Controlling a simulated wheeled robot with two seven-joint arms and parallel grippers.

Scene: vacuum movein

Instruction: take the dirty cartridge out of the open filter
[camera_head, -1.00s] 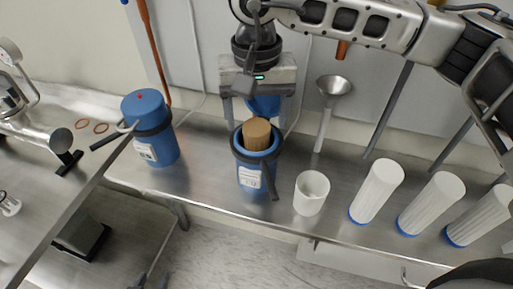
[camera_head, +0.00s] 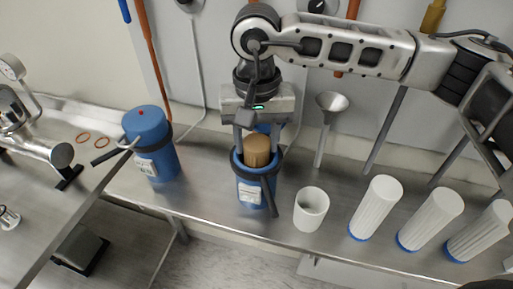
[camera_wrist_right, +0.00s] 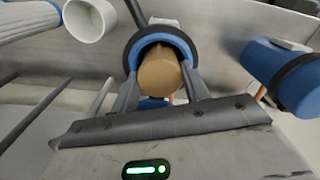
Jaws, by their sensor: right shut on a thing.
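The dirty cartridge (camera_head: 257,150) is a brown cylinder standing in the open filter (camera_head: 250,192), a blue housing with a dark collar and a white label. Its top shows above the rim; its lower part is hidden inside. My right gripper (camera_head: 256,143) is above the housing, its two fingers shut on the sides of the cartridge. In the right wrist view, the cartridge (camera_wrist_right: 159,76) sits between the fingers (camera_wrist_right: 160,90), within the blue rim (camera_wrist_right: 190,48). My left gripper is not in view.
A closed blue filter (camera_head: 152,150) stands to the left. A white cup (camera_head: 311,208) and three white cartridges (camera_head: 376,207) with blue ends stand to the right. A funnel (camera_head: 331,103) is behind, near the wall. Orange rings (camera_head: 92,139) lie on the left bench.

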